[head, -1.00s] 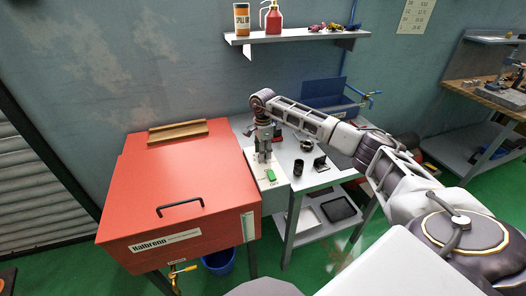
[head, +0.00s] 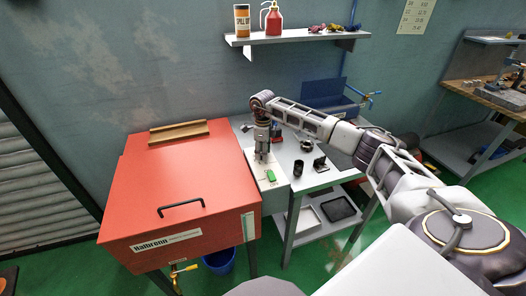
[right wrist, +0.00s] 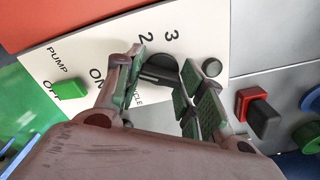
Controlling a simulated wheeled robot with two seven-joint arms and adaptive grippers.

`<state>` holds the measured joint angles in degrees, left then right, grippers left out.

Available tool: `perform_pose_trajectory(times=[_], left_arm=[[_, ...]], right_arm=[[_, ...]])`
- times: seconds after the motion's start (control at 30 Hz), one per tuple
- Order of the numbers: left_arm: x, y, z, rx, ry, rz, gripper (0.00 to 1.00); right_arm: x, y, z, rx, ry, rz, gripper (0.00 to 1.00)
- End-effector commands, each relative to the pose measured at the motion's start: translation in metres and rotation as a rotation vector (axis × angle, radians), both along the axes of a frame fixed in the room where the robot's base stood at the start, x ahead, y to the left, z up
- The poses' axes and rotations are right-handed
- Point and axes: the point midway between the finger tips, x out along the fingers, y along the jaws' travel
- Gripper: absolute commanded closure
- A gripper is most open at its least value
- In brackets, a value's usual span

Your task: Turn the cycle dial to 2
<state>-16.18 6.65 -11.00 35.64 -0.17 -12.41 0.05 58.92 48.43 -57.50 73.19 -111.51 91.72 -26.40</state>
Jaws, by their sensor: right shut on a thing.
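The cycle dial (right wrist: 158,72) is a dark knob on a white panel (right wrist: 60,58) with printed numbers 2 and 3 beside it. My right gripper (right wrist: 165,84) is shut on the dial, with one green-padded finger on either side. In the head view, my right gripper (head: 262,158) points down onto the panel beside the red cabinet. The fingers partly cover the dial and its lettering, and I cannot tell which number its pointer faces. My left gripper is not in view.
A green switch (right wrist: 70,88) sits by the PUMP lettering. A small dark round knob (right wrist: 212,68) and a red and black switch (right wrist: 258,110) lie right of the dial. The red cabinet (head: 180,180) stands left. Small dark parts (head: 298,167) stand on the grey table.

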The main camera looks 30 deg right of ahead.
Motion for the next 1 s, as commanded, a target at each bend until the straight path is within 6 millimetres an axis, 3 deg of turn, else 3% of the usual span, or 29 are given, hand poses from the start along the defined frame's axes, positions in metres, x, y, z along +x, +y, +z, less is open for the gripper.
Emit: perform_pose_trajectory(times=[0.3, 1.0], left_arm=[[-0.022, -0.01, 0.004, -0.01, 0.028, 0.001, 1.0], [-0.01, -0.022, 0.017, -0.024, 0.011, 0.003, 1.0]], right_arm=[[0.001, 0.0, 0.002, -0.001, -0.002, -0.242, 0.85], [0.002, 0.0, 0.002, 0.0, -0.003, -0.743, 0.85]])
